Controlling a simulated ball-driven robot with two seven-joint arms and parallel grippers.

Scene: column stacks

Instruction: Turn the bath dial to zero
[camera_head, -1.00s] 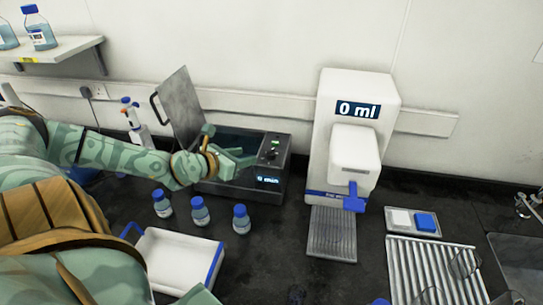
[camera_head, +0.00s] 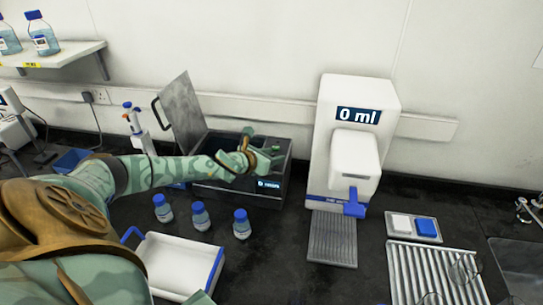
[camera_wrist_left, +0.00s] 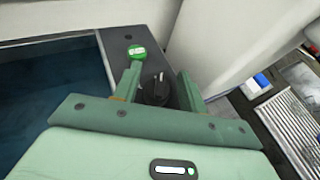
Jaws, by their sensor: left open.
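The water bath (camera_head: 235,193) is a dark box with its grey lid (camera_head: 183,112) raised, standing against the back wall. Its small lit display (camera_head: 268,184) is too blurred to read surely. My left gripper (camera_head: 272,157) is over the bath's right-hand control panel. In the left wrist view, the black dial (camera_wrist_left: 155,91) shows between the two open fingers of my left gripper (camera_wrist_left: 160,74). I cannot tell whether the fingers touch it. In the head view, my gripper hides the dial. My right gripper is not in view.
A white dispenser (camera_head: 350,95) reading "0 ml" stands right of the bath. Blue-capped bottles (camera_head: 200,217) stand in front of the bath, near a white tray (camera_head: 172,262). A slatted rack (camera_head: 408,275) is at the lower right. Open water (camera_wrist_left: 50,95) lies left of the panel.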

